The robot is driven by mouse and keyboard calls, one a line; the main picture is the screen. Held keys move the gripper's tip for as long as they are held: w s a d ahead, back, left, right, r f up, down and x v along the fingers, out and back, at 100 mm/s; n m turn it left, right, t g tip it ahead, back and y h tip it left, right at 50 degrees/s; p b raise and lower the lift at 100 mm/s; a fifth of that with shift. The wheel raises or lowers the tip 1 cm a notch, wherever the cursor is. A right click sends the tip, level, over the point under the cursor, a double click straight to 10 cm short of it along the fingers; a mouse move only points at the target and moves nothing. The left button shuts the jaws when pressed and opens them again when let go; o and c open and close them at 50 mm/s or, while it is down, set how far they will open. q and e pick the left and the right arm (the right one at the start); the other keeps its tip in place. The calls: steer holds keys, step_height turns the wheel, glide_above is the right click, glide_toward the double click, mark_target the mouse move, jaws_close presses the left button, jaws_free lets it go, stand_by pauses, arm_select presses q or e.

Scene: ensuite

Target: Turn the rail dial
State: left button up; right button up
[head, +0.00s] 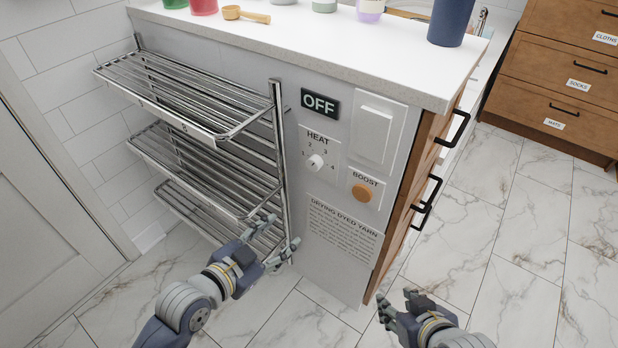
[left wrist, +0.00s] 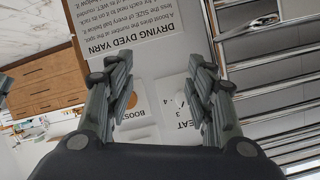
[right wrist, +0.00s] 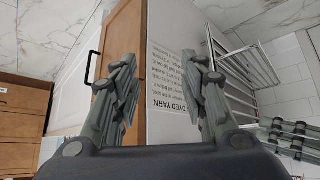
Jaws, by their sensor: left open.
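The rail dial (head: 315,162) is a small white knob on the HEAT plate, with numbers 1 to 4 around it. I cannot tell which number it points to. A black OFF display (head: 319,103) sits above it. My left gripper (head: 281,231) is open and empty, below and left of the dial, in front of the rail's lower end. In the left wrist view the dial (left wrist: 180,99) is upside down and partly hidden by a finger. My right gripper (head: 397,297) is open and empty, low near the cabinet's front corner, apart from the dial.
The metal towel rail (head: 279,150) stands left of the panel. A white rocker switch (head: 377,133), an orange BOOST button (head: 361,192) and a DRYING DYED YARN notice (head: 342,232) share the panel. Black handles (head: 459,128) stick out at the right. The floor is clear in front.

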mark_target(312, 165)
arm_select(q)
steer(key=w+r+m+t+h, duration=0.2)
steer(key=w+r+t+h, duration=0.1)
steer(key=w+r, duration=0.3)
steer(key=x, duration=0.3)
steer(key=b+x, duration=0.1)
steer(key=x, duration=0.2)
steer(key=b+x, duration=0.1)
steer(key=x, duration=0.2)
steer(key=shift+s+d+r, duration=0.3)
steer(key=shift+d+r, duration=0.1)
steer(key=shift+w+d, duration=0.4)
steer(key=shift+w, duration=0.2)
arm_select(e)
steer(key=w+a+r+t+y, duration=0.2)
steer(key=w+r+t, duration=0.5)
steer(key=r, duration=0.4)
steer(key=shift+w+a+r, duration=0.4)
steer(key=shift+w+a, duration=0.4)
steer(key=shift+a, duration=0.1)
arm_select(q)
steer(key=c, duration=1.1)
